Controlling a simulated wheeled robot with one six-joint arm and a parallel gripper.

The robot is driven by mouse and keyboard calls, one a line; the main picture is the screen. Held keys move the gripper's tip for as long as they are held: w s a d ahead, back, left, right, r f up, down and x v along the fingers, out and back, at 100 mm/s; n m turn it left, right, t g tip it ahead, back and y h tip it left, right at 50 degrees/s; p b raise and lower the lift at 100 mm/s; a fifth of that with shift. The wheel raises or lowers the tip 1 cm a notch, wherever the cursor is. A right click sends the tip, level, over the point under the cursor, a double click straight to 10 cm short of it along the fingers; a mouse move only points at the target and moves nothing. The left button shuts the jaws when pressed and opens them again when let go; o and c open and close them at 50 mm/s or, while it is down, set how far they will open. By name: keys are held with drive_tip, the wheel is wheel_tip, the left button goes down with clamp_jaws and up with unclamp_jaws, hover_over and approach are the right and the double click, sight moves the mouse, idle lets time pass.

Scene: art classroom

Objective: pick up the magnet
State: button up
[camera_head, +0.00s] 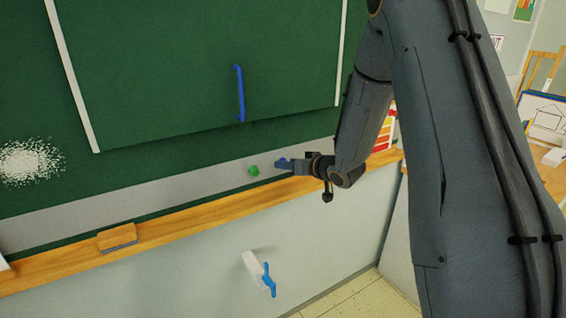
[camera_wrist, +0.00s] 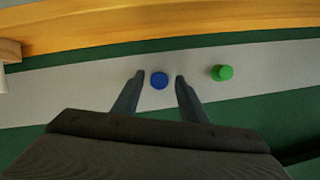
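A round blue magnet (camera_wrist: 159,81) is on the grey metal strip of the chalkboard in the wrist view. My gripper (camera_wrist: 160,88) is open, with one finger on each side of the blue magnet and a gap to each. A green magnet (camera_wrist: 222,72) is on the same strip, outside my fingers to the right. In the head view the green magnet (camera_head: 254,171) is just left of my gripper (camera_head: 284,164).
A wooden ledge (camera_head: 200,217) runs below the grey strip (camera_head: 190,186), with an eraser (camera_head: 117,237) on it at the left. A blue handle (camera_head: 240,95) is on the green board. A white bracket with a blue lever (camera_head: 268,280) juts from the wall below.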

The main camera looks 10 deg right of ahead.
drive_tip(key=c, duration=0.9)
drive_tip(key=shift+r, duration=0.15)
